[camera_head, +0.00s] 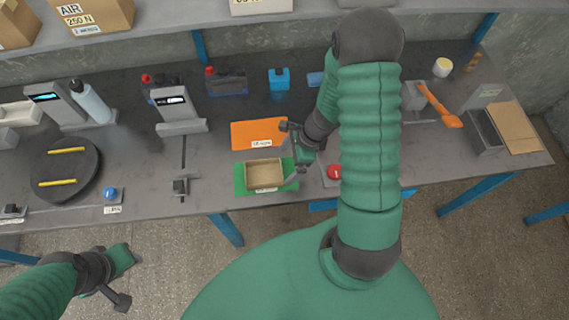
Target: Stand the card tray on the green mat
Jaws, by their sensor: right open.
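The card tray (264,187), an open tan box, sits upright on the green mat (240,180) near the front edge of the bench. The mat shows on the left, right and front of it. My right gripper (293,152) is open at the tray's back right corner, close to it; I cannot tell whether it touches.
An orange mat (250,132) lies just behind the green mat. A red button (334,172) is to the right, partly beside my arm. A dark round plate (65,172) with yellow bars stands at left.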

